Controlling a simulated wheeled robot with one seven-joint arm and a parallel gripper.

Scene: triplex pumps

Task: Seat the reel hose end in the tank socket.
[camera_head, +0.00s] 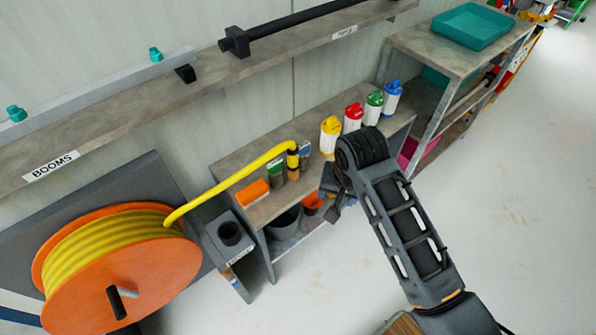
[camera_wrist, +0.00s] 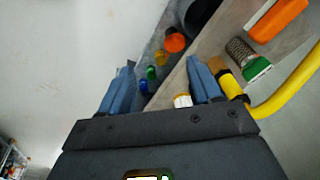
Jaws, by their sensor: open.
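The reel hose end (camera_head: 292,157) is a black-banded yellow tip on the yellow hose, which arches from the orange reel (camera_head: 150,262) at the lower left. The tank socket (camera_head: 229,233) is a dark round opening on a grey box beside the reel. My gripper (camera_head: 334,203) is right of the hose end. In the wrist view my gripper (camera_wrist: 160,75) is open, with nothing held between its fingers. The hose end (camera_wrist: 231,84) shows there just right of the right finger, outside the gap. I cannot tell whether they touch. The socket is not visible in the wrist view.
Several coloured bottles (camera_head: 353,116) stand on the low bench behind my gripper. An orange box (camera_head: 252,192) and small containers lie near the hose. A dark bucket (camera_head: 283,225) sits on the lower shelf. The pale floor (camera_head: 510,210) at right is clear.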

